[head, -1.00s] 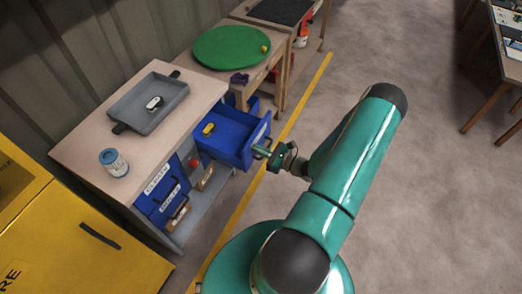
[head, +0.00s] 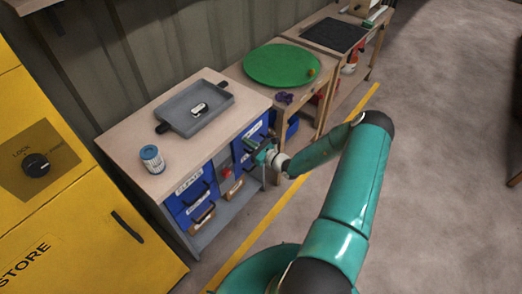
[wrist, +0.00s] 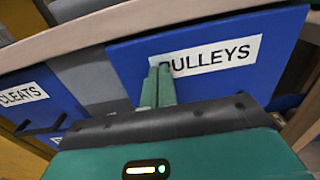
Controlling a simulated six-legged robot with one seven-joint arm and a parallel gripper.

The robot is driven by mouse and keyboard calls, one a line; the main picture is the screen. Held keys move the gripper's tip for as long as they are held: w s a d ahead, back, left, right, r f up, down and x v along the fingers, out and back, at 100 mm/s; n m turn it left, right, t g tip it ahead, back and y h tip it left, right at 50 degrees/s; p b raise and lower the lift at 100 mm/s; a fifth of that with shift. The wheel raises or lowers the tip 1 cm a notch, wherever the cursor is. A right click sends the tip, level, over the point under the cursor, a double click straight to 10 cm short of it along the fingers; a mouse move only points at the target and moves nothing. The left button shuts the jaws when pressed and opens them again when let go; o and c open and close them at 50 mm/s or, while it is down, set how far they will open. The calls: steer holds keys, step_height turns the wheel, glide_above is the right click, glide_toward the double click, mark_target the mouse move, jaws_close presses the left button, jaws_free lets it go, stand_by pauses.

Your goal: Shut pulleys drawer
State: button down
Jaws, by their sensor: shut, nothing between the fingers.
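The pulleys drawer (wrist: 230,75) is blue with a white label reading PULLEYS in the wrist view. Its front sits under the bench top, and in the head view the drawer (head: 249,137) looks pushed in, about level with the bench front. My gripper (wrist: 158,84) is shut and empty, its fingertips at the drawer front by the label's left end. I cannot tell whether they touch it. In the head view my gripper (head: 262,155) is at the bench front and partly covers the drawer.
The cleats drawer (wrist: 35,100) is to the left. On the bench (head: 130,135) stand a grey tray (head: 185,118) and a blue-white can (head: 152,159). A yellow cabinet (head: 90,220) stands left. A table with a green disc (head: 280,65) stands beyond. The floor (head: 430,170) to the right is clear.

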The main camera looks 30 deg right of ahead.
steer(key=shift+x, duration=0.95)
steer(key=shift+w+a+r, duration=0.1)
steer(key=shift+w, duration=0.15)
steer(key=shift+w, duration=0.15)
